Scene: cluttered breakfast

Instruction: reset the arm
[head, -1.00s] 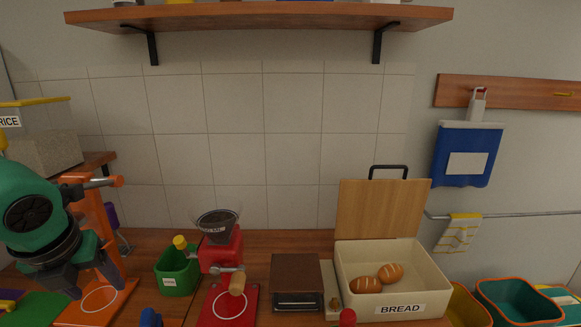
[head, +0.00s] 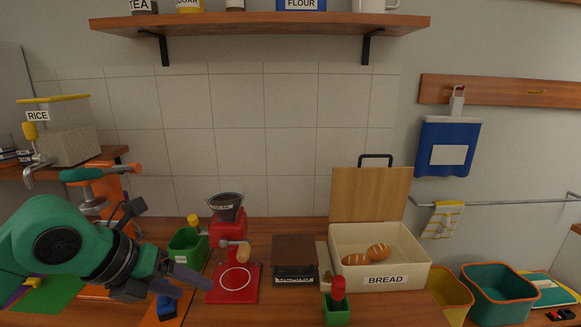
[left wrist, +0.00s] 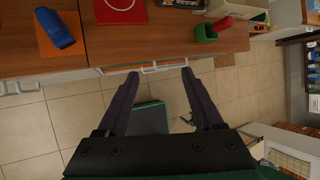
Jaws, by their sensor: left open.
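My left gripper (head: 172,248) is at the left of the head view, in front of the counter. Its jaws are open and empty. In the left wrist view the two dark fingers (left wrist: 160,73) stand wide apart, over the tiled floor and the cabinet's front edge. No object is between the fingers; a drawer handle (left wrist: 162,66) shows beyond the tips. My right gripper is in neither view.
Near the left gripper are a green container (head: 187,252), a red grinder (head: 229,235) and a blue object (head: 166,305). An open bread bin (head: 412,268) with two loaves stands further right. A wall shelf (head: 265,22) runs above.

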